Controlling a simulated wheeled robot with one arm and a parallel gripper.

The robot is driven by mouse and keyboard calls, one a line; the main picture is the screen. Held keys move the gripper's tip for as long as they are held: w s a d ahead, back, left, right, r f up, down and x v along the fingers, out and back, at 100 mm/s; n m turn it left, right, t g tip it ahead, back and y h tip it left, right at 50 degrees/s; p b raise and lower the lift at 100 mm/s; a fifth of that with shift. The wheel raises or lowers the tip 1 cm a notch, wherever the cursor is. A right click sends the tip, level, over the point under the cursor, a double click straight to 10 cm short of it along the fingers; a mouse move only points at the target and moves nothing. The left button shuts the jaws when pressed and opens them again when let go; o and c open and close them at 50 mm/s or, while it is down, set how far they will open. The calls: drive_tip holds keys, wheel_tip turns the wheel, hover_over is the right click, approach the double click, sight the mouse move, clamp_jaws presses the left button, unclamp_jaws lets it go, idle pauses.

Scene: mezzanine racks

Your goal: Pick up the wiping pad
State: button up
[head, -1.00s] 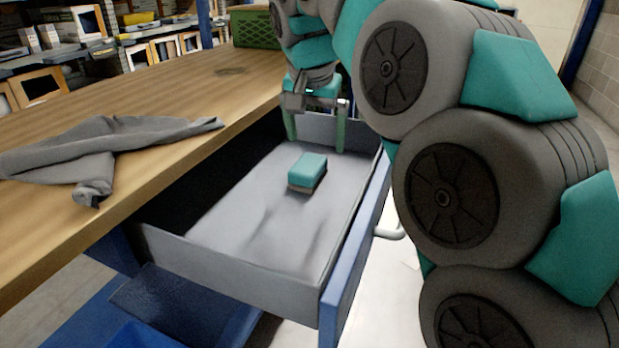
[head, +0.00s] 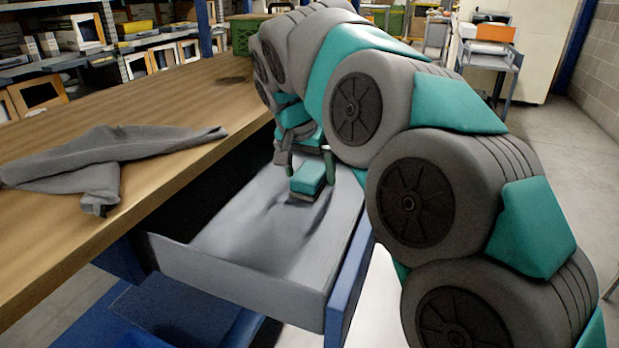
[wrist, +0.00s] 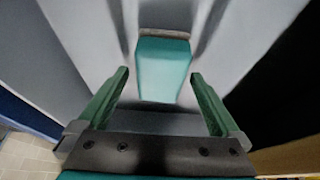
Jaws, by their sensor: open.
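The wiping pad (head: 308,179) is a small teal block with a grey-brown underside. It lies in the open grey drawer (head: 254,262), toward the drawer's far part. My gripper (head: 310,170) is down in the drawer just behind the pad, with its green fingers apart. In the wrist view the pad (wrist: 163,68) lies ahead of my gripper (wrist: 160,82), between the lines of the two open fingers. My arm hides the drawer's far end in the head view.
A wooden workbench (head: 150,95) stands left of the drawer, with a crumpled grey cloth (head: 90,165) on it. The drawer's blue front (head: 350,270) is at the right. Shelves with boxes stand behind, and a small cart (head: 490,55) is at the back right.

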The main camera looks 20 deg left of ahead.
drive_tip(key=shift+w+f, duration=0.2)
drive_tip(key=shift+f, duration=0.2)
drive_tip(key=c, duration=1.5)
drive_tip(key=shift+r, duration=0.1)
